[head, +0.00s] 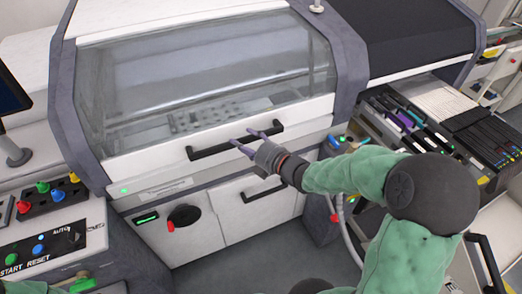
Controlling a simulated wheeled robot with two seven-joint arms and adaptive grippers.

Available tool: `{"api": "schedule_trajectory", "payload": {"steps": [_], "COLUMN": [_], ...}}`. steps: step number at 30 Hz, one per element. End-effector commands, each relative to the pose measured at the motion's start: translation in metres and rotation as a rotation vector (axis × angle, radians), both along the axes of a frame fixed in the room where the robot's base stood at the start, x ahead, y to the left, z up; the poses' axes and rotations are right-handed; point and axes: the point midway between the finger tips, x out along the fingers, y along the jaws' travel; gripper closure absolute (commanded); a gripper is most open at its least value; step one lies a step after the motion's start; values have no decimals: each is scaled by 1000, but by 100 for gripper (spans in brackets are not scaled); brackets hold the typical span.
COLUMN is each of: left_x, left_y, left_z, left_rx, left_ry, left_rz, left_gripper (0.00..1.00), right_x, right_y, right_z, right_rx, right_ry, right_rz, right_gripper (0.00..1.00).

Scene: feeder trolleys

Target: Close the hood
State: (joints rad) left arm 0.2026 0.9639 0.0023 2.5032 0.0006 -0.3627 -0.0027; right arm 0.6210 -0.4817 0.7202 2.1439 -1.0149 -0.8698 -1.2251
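The hood (130,165) is the machine's front cover, with a white frame, a large clear window and a long black handle (208,151) along its lower edge. It looks down, its lower edge close to the white panel below, with no clear gap visible. My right gripper (247,141) is at the middle of the handle, its two purple fingers spread apart. Whether the fingers touch the handle cannot be told.
Below the hood is a white cabinet (240,218) with a dark red-and-black knob (184,216). A control panel (60,238) with coloured buttons stands at the left. A feeder bank (440,125) with many slots is at the right. Grey floor (250,268) lies in front.

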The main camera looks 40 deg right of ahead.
Motion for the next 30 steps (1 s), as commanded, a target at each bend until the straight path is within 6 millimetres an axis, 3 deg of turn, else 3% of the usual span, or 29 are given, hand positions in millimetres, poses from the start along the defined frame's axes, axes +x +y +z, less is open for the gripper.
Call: {"api": "schedule_trajectory", "payload": {"steps": [6, 13, 21, 30], "left_x": [0, 0, 0, 0], "left_y": [0, 0, 0, 0], "left_z": [0, 0, 0, 0], "left_rx": [0, 0, 0, 0], "left_ry": [0, 0, 0, 0], "left_rz": [0, 0, 0, 0], "left_gripper": [52, 52, 52, 52], "right_x": [-42, -72, -87, -87], "right_y": [-10, -14, -15, -14], "right_z": [7, 11, 12, 13], "right_rx": [-2, -2, 0, 0], "right_ry": [-1, -1, 1, 0], "right_rz": [-8, -6, -1, 0], "right_gripper": [38, 38, 38, 38]}}
